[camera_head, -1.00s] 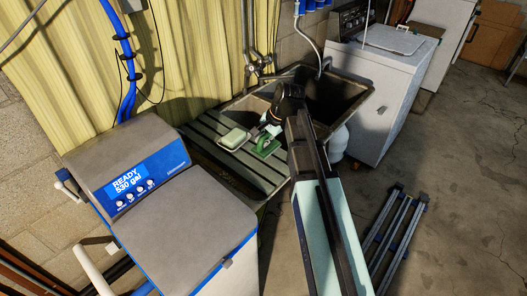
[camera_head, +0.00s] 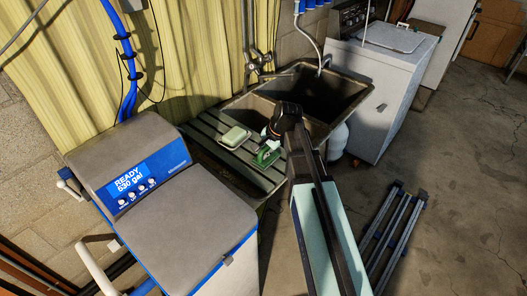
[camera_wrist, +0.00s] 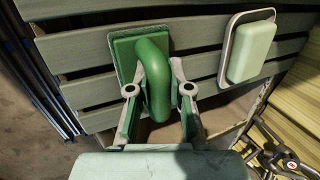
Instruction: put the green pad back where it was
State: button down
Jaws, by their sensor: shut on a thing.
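The green pad (camera_head: 267,154) is a flat square with a thick curved green handle, at the right part of the slatted drainboard (camera_head: 208,124). In the wrist view the green pad (camera_wrist: 153,78) lies flat against or just over the grey-green slats (camera_wrist: 80,58); I cannot tell if it touches them. My gripper (camera_wrist: 158,68) is shut on its handle, one finger on each side. In the head view my gripper (camera_head: 268,142) is small and partly hidden by my own arm.
A pale green soap block (camera_head: 235,136) sits in a dish beside the pad; the soap (camera_wrist: 254,50) is at right in the wrist view. The sink basin (camera_head: 310,102) lies behind, with a faucet (camera_head: 258,58). The water softener (camera_head: 170,190) stands at front left.

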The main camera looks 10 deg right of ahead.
jog(key=shift+f, duration=0.15)
jog(key=c, duration=1.1)
grip_release()
jog(key=b+v, duration=0.2)
jog(key=v, duration=1)
